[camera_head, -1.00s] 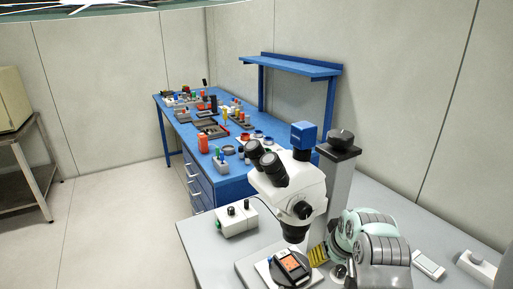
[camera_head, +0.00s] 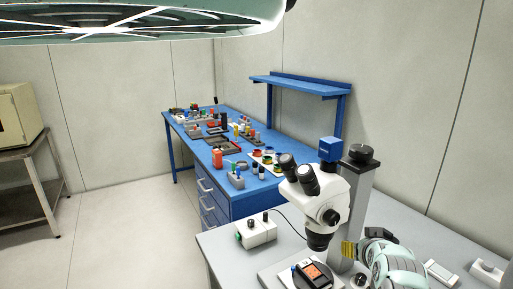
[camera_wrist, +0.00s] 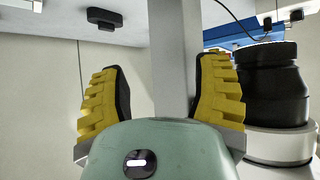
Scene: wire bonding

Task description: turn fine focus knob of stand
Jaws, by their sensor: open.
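The microscope stand has a grey column (camera_head: 354,200) with a black knob (camera_head: 361,152) on top. The white microscope head (camera_head: 318,193) on it carries a black side knob (camera_head: 331,216). I cannot tell which knob is the fine focus knob. My gripper (camera_head: 348,248) is low beside the column in the head view, with a yellow finger showing. In the wrist view my gripper (camera_wrist: 162,65) is open. Its ridged yellow fingers stand apart, and the column (camera_wrist: 172,50) shows between them. Contact cannot be judged. A large black cylindrical part (camera_wrist: 272,85) is close to the right finger.
A small sample sits on the stand base (camera_head: 272,282). A control box (camera_head: 256,232) with a cable is left of the microscope. The blue bench (camera_head: 232,180) behind holds many small items. Small white devices (camera_head: 442,272) lie on the grey table to the right.

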